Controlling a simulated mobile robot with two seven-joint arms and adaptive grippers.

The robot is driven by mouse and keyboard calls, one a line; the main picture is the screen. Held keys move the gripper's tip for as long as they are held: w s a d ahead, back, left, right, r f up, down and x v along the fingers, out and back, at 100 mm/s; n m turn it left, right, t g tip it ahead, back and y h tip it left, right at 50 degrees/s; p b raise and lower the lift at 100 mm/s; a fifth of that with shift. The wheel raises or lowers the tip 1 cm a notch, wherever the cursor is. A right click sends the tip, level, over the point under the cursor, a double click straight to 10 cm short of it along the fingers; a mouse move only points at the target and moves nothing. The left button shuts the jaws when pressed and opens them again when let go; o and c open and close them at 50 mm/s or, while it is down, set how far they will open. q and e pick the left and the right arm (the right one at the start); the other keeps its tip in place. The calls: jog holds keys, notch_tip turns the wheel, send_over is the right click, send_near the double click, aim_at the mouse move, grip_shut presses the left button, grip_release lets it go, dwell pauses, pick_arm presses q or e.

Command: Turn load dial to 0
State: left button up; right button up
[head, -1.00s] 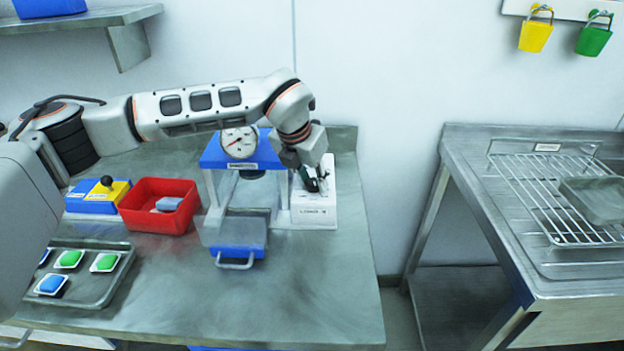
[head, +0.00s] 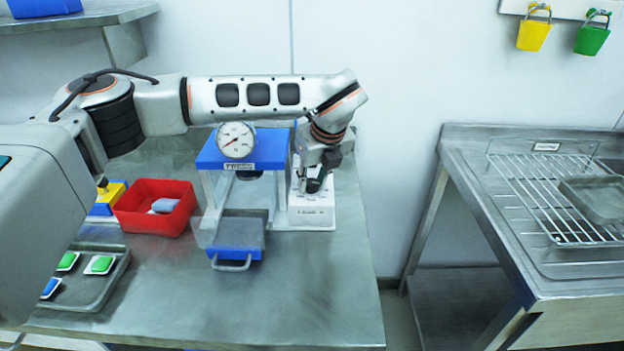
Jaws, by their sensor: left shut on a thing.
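A white box (head: 312,217) with a small printed label on its front stands at the right side of the blue-topped press (head: 243,160). My left gripper (head: 314,186) points down onto the top of this box, its dark fingers shut on a control there, which I take to be the load dial. The fingers cover the dial, so its pointer and scale are hidden. A round white gauge (head: 236,140) with a needle sits on the front of the press. My right gripper is out of view.
A blue drawer with a handle (head: 234,262) sits below the press. To the left are a red bin (head: 154,207), a blue-and-yellow block (head: 107,200) and a tray (head: 96,292) with coloured buttons. The front right of the table is clear.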

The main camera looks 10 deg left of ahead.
pick_arm(q)
jog(key=shift+d+n+g+y, duration=0.1)
jog(key=shift+n+g+y, duration=0.45)
jog(key=shift+n, duration=1.45)
jog(key=o, duration=1.1)
jog(key=v, duration=1.2)
jog(key=shift+w, duration=0.15)
